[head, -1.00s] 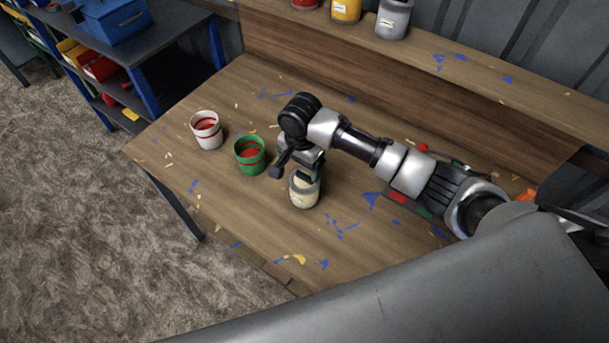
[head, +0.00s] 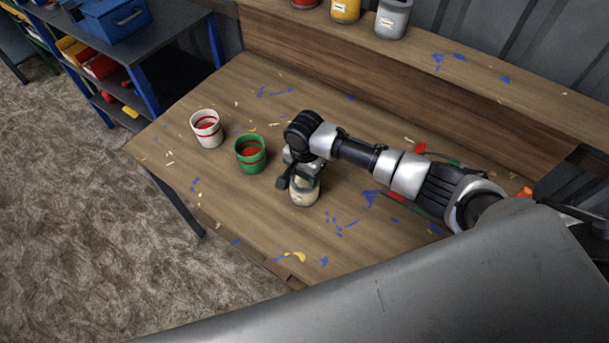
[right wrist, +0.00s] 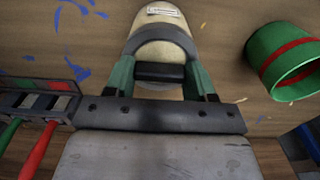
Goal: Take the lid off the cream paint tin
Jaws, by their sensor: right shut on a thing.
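The cream paint tin (head: 305,193) stands upright on the wooden bench. My right gripper (head: 302,176) is directly above it and hides most of its top. In the right wrist view the tin (right wrist: 163,22) has a white label on its side and a grey rim at the top. There my right gripper (right wrist: 160,76), with green fingers, is shut on a black handle (right wrist: 160,72) at the middle of the lid. I cannot tell whether the lid is seated or raised. My left gripper is not in view.
A green tin (head: 250,154) and a white tin (head: 206,129) with red bands stand to the left on the bench (head: 255,225). Tins line the back shelf (head: 480,75). The front bench is clear apart from paint flecks.

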